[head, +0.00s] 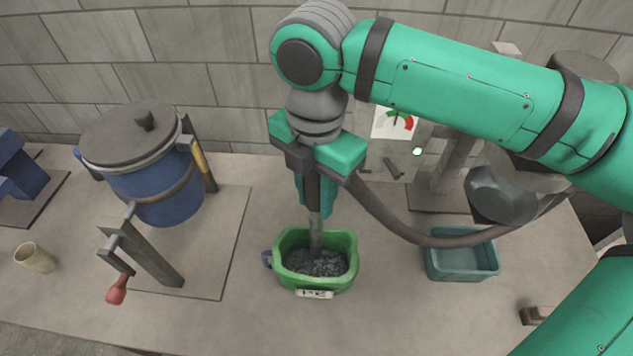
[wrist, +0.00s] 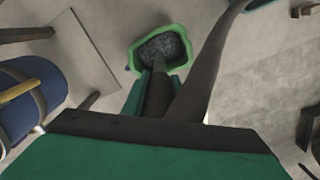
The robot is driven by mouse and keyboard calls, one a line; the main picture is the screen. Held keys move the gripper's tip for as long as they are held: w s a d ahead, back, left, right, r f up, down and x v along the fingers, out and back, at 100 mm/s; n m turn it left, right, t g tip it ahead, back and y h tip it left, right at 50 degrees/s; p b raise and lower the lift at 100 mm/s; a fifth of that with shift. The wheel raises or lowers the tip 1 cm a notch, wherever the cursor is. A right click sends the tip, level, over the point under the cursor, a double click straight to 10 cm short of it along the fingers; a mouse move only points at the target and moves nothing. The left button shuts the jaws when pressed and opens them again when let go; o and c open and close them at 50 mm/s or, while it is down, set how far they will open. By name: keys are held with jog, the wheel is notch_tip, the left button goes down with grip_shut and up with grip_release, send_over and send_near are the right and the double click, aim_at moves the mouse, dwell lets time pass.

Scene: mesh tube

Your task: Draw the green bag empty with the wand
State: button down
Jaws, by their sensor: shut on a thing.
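The green bag (head: 347,279) stands open on the table in the middle of the head view, with dark grey granular stuff (head: 308,264) inside. It also shows near the top of the wrist view (wrist: 136,54). My gripper (head: 314,195) is above the bag, shut on the wand (head: 315,232). The wand points down and its lower end is inside the bag's mouth, at the dark stuff. Whether the tip is buried in it I cannot tell. A dark hose (head: 395,222) runs from the wand to the right; it shows in the wrist view (wrist: 209,65) too.
A blue lidded drum (head: 160,193) with a red-handled crank (head: 117,289) stands left. A beige cup (head: 36,258) is at far left. A teal tray (head: 463,276) sits right, under the hose. A gauge panel (head: 397,123) stands behind. The table in front of the bag is clear.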

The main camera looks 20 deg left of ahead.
aim_at(317, 235)
jog(key=shift+w+f, duration=0.1)
jog(key=shift+f, duration=6.35)
dwell(1.6)
